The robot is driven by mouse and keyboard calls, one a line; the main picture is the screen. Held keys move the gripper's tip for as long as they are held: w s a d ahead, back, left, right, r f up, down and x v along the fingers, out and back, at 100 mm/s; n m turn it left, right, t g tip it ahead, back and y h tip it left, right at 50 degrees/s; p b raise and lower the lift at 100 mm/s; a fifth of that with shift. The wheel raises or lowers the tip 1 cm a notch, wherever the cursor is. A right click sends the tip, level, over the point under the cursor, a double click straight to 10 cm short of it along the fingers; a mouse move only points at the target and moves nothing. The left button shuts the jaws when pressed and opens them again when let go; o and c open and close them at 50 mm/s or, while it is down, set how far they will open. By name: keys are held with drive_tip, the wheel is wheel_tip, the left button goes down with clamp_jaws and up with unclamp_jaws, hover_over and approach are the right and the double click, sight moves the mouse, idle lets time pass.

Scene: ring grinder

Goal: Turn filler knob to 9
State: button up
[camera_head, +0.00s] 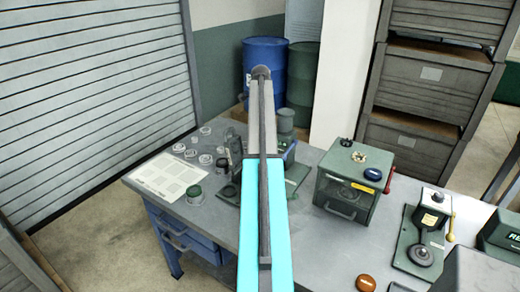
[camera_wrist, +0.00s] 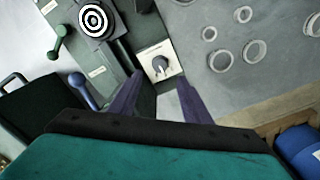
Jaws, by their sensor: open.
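The small grey knob (camera_wrist: 160,65) sits on a pale square dial plate (camera_wrist: 157,59) at the machine's edge in the wrist view. I take it as the filler knob; its markings are too small to read. My gripper (camera_wrist: 160,80) is open, with its two dark purple fingers on either side of the knob's lower part in this view. I cannot tell whether they touch it. The green machine (camera_wrist: 118,62) carries a black-and-white target disc (camera_wrist: 94,20), a green lever and a blue lever. In the head view my arm hides the knob and my gripper.
Several metal rings (camera_wrist: 224,59) lie on the grey bench right of the knob in the wrist view. A green box (camera_head: 347,190) and a lever press (camera_head: 424,240) stand right.

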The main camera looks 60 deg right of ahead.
drive_tip(key=shift+f+p, duration=1.25)
drive_tip(key=shift+f, duration=3.25)
drive_tip(key=c, duration=0.9)
drive_tip(key=shift+a+f, duration=0.1)
drive_tip(key=shift+a, duration=0.05)
drive_tip(key=shift+c, duration=0.7)
